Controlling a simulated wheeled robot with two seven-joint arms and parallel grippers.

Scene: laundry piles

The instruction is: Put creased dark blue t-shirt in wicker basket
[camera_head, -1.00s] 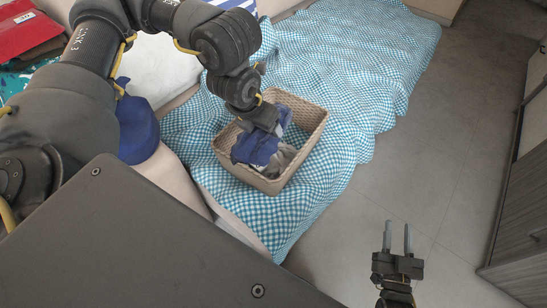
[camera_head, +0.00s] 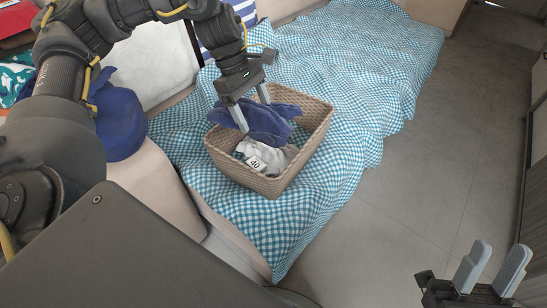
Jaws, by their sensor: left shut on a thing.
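The dark blue t-shirt (camera_head: 265,124) is a crumpled bundle over the far part of the wicker basket (camera_head: 232,182). My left gripper (camera_head: 252,112) is shut on it, one finger in front of the cloth and the other at its far side. The cloth overlaps the basket's left and back rim in the picture; I cannot tell whether it touches the rim. The basket stands on the checked cover. My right gripper (camera_head: 490,270) is at the lower right, empty, with its two fingers apart.
A white-and-grey cloth with a "40" label (camera_head: 255,162) lies in the basket. A blue-and-white checked cover (camera_head: 340,70) lies under and around it. A dark blue rounded item (camera_head: 120,125) is left of the basket. Grey floor (camera_head: 420,170) is clear at the right.

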